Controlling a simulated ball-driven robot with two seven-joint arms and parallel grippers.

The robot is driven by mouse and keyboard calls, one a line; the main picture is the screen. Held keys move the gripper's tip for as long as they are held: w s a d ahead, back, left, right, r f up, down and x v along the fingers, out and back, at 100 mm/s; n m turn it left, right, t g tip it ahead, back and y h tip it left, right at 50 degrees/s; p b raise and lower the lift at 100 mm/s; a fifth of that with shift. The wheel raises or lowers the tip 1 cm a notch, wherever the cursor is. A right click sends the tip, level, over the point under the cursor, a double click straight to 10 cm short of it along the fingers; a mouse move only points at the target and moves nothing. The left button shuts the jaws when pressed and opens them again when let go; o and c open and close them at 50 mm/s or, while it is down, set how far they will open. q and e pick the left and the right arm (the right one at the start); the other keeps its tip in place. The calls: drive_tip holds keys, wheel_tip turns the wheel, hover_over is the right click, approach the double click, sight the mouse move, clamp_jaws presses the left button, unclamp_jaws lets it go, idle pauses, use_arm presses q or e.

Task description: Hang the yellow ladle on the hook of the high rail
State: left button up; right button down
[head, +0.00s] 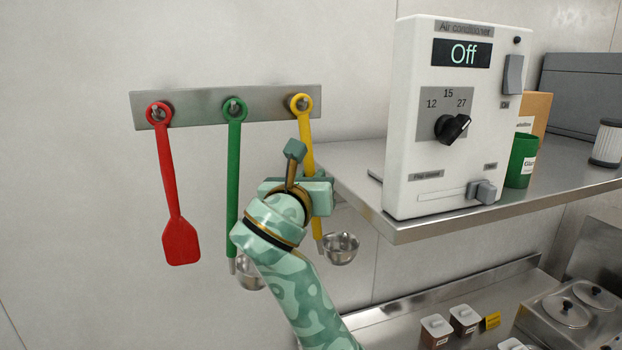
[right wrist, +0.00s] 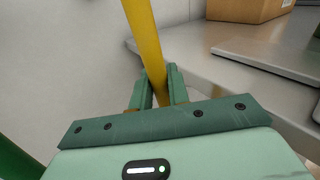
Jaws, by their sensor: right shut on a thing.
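The high rail (head: 225,104) is a grey metal strip on the wall with three hooks. The yellow ladle (head: 307,142) hangs down at its right end. Its ring surrounds the right hook in the head view; whether it rests on the hook is hard to tell. In the right wrist view the yellow handle (right wrist: 144,40) stands between the two fingers (right wrist: 162,82). My left gripper is not in view.
A red spatula (head: 166,160) and a green ladle (head: 233,170) hang from the other hooks. Right of my gripper juts a metal shelf (head: 352,175) with a white air conditioner control box (head: 410,140) and a green cup (head: 521,162). A lower counter (head: 400,338) holds containers.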

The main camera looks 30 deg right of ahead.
idle(0.3)
drive_tip(key=c, duration=1.3)
unclamp_jaws()
drive_tip(key=shift+a, duration=0.1)
